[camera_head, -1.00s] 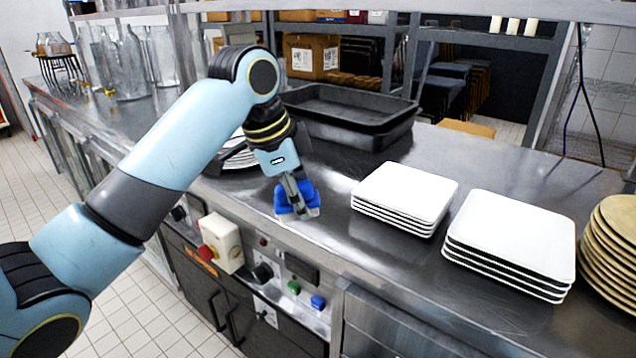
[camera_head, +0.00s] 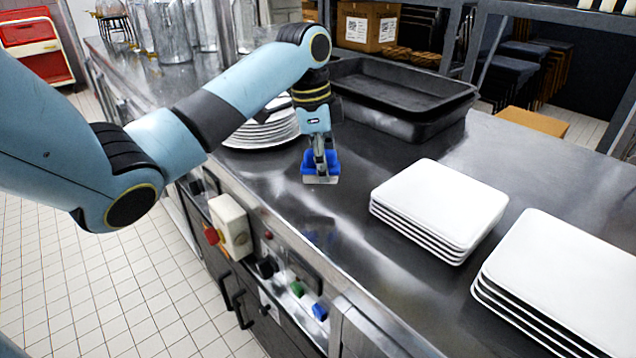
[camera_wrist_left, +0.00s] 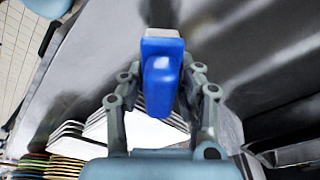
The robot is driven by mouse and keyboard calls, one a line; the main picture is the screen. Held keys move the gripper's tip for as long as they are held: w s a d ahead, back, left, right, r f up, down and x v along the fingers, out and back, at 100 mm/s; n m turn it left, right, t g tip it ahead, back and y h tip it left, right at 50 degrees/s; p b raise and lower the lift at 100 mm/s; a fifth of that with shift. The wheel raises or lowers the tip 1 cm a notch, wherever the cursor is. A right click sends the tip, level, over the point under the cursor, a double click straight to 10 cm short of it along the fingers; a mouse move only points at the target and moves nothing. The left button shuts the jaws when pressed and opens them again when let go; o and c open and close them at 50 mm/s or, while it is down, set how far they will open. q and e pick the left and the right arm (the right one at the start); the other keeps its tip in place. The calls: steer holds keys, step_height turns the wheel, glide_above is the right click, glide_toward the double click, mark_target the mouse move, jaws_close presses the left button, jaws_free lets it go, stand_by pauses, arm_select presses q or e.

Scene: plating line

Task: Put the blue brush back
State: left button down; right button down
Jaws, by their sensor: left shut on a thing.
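My left gripper (camera_head: 319,152) is shut on the blue brush (camera_head: 320,168) and points down over the steel counter (camera_head: 345,235). The brush has a blue body and a pale underside. A faint blue reflection shows below it on the counter, so it appears held above the surface. In the left wrist view the blue brush (camera_wrist_left: 160,82) sits between the two fingers, its handle toward the palm. My right gripper is not in view.
Round white plates (camera_head: 262,134) are stacked left of the brush. Two stacks of square white plates (camera_head: 440,203) (camera_head: 570,275) stand to the right. Black trays (camera_head: 400,92) lie behind.

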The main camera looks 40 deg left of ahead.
mark_target(317, 196)
arm_select(q)
steer(key=shift+w+a+f, duration=0.15)
steer(key=shift+a+f, duration=0.4)
steer(key=shift+a, duration=0.35)
step_height(317, 196, down, 4)
steer(key=shift+a+f, duration=0.1)
steer(key=c, duration=0.9)
jaws_free()
steer(key=shift+c, duration=0.2)
steer(key=r, duration=0.4)
steer(key=s+r, duration=0.1)
steer(key=r, duration=0.3)
steer(key=a+r, duration=0.1)
steer(key=r, duration=0.3)
steer(key=shift+s+a, duration=0.1)
steer(key=shift+s, duration=0.05)
